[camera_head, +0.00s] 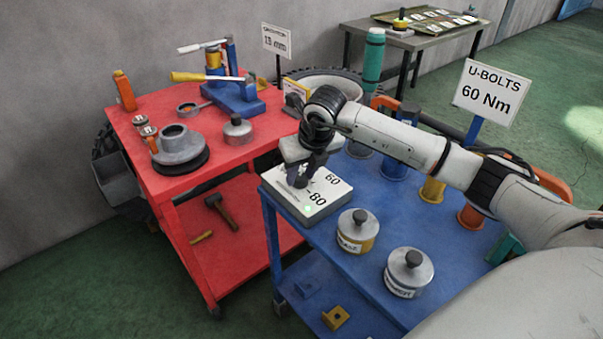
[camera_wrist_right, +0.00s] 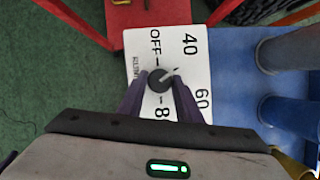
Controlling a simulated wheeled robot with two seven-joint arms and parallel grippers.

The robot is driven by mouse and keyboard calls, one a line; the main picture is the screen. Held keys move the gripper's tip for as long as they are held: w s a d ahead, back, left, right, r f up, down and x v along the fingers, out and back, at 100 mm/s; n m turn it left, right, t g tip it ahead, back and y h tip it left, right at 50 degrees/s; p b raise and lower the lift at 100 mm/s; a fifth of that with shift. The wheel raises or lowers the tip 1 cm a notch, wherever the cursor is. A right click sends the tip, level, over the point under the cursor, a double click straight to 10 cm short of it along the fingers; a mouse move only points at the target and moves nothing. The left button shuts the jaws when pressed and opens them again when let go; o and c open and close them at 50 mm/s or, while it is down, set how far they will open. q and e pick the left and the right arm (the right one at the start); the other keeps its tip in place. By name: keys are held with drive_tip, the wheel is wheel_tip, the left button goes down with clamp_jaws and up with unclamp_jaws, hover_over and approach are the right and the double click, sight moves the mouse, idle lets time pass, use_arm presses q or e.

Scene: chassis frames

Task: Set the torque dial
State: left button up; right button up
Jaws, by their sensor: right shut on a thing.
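The torque dial box (camera_head: 322,203) is a white-topped block on the near left corner of the blue cart, printed with numbers. In the right wrist view its white face (camera_wrist_right: 198,72) shows OFF, 40, 60 and a partly covered 80 around a dark round knob (camera_wrist_right: 157,80). A pale pointer line on the knob points up and right, seemingly toward the tick by 40. My right gripper (camera_head: 301,178) reaches down from above and is shut on the knob, with a finger on either side (camera_wrist_right: 157,92). A sign (camera_head: 491,92) reads U-BOLTS 60 Nm. My left gripper is out of view.
Two lidded pots, a yellow-banded one (camera_head: 357,230) and a white-labelled one (camera_head: 408,272), stand near the box on the blue cart (camera_head: 330,250). Coloured cylinders stand behind, under my right arm. The red cart (camera_head: 185,189) with tools is at left.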

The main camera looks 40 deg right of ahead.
idle(0.3)
drive_tip(key=o, duration=1)
drive_tip(key=shift+o, duration=0.2)
drive_tip(key=v, duration=1)
drive_tip(key=shift+r+b, duration=0.15)
drive_tip(key=shift+b, duration=0.2)
drive_tip(key=shift+a, duration=0.1)
